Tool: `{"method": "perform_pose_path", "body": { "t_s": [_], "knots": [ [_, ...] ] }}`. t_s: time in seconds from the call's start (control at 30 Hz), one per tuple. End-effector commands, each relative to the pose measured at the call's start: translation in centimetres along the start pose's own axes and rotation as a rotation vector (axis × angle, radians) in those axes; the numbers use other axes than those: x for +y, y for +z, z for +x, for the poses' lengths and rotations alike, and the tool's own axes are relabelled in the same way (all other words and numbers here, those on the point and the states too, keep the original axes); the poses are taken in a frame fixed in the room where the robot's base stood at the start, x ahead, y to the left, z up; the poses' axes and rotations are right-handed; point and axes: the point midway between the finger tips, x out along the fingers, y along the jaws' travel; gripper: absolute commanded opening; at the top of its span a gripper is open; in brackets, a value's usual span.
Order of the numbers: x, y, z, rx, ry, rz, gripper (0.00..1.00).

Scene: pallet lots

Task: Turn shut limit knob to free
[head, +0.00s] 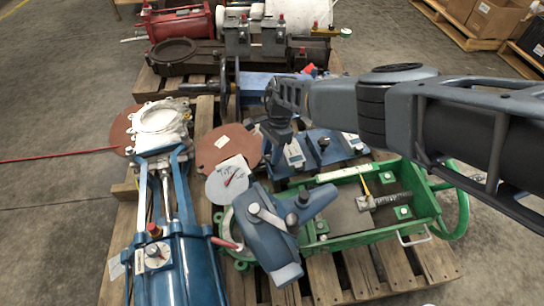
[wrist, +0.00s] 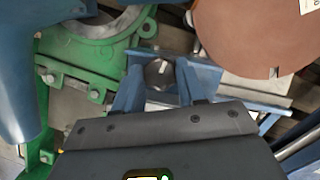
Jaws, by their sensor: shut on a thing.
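My gripper (head: 276,140) points down at the blue valve unit (head: 322,158) in the middle of the pallet. In the wrist view my dark gripper housing fills the bottom. Pale label plates (head: 294,154) show on the blue unit beside my gripper.
A blue actuator (head: 270,235) stands close in front, near a green frame (head: 375,230) with a handwheel. A brown disc (head: 228,140) lies to the left, and a long blue cylinder unit (head: 180,270) is further left. The wooden pallet (head: 420,275) is crowded; open floor lies left.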

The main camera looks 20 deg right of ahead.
Motion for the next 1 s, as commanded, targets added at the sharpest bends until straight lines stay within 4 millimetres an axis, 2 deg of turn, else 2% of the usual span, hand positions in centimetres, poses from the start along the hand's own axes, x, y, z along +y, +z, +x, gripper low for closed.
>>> {"method": "perform_pose_path", "body": {
  "t_s": [0.03, 0.4, 1.0],
  "knots": [
    [-0.1, -0.07, 0.42, 0.003, 0.01, -0.034, 0.1],
    [-0.11, -0.02, 0.21, 0.011, 0.067, -0.202, 0.1],
    [-0.05, 0.0, 0.07, 0.012, 0.08, -0.236, 0.1]
  ]
}}
